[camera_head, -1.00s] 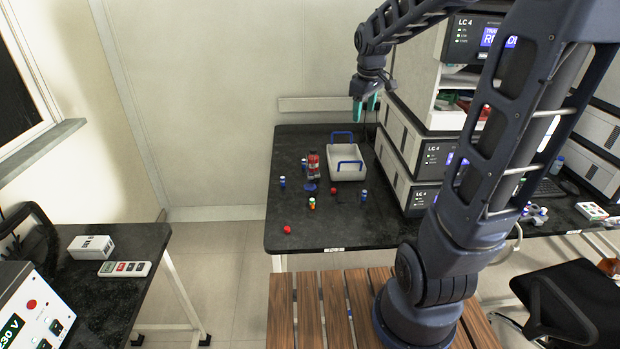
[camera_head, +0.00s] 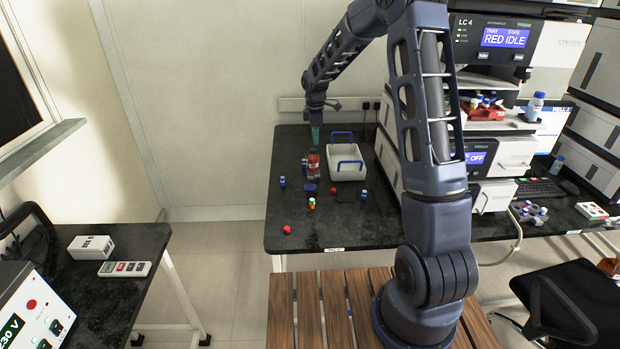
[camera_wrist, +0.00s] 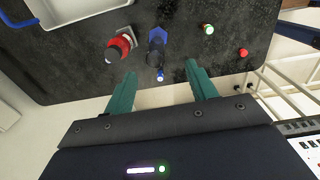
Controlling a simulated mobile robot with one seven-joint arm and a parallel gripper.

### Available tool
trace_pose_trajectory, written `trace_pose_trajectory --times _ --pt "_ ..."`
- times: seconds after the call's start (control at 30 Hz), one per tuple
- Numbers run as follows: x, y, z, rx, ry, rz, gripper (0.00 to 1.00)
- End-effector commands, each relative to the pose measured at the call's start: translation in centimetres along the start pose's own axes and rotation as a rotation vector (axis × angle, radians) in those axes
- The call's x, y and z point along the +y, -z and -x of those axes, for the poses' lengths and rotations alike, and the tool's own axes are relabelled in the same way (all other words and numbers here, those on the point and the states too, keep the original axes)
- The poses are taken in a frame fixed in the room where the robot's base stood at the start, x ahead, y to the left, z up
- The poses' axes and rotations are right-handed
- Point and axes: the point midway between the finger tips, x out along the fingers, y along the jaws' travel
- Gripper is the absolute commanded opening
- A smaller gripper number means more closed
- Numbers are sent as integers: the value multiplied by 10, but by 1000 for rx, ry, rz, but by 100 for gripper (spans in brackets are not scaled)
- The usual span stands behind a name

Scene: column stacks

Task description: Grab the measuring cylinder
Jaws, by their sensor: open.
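A piece with a blue foot and a dark, seemingly clear body, which looks like the measuring cylinder (camera_wrist: 157,44), stands on the black bench in the wrist view. In the head view only its blue foot (camera_head: 311,189) shows clearly. My gripper (camera_head: 315,134) points down above the bench, near the red container (camera_head: 313,166). The cylinder lies beyond the fingertips, roughly in line with the gap. The red container (camera_wrist: 119,47) stands close to its left.
A white tray (camera_head: 346,177) with blue handles stands right of the red container. Several small capped vials surround the cylinder, including a blue-capped one (camera_head: 282,183) and a red one (camera_head: 287,230). Stacked instruments (camera_head: 492,160) fill the right. The bench's front left is mostly clear.

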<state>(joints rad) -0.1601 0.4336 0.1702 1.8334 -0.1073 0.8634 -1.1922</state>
Motion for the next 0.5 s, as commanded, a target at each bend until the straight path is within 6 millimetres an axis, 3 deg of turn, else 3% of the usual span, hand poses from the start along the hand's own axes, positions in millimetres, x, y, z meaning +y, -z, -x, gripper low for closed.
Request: trace_pose_trajectory --times 0.1,0.5 --pt "9 11 -20 3 16 56 57" --pt "14 16 -54 4 24 89 57"
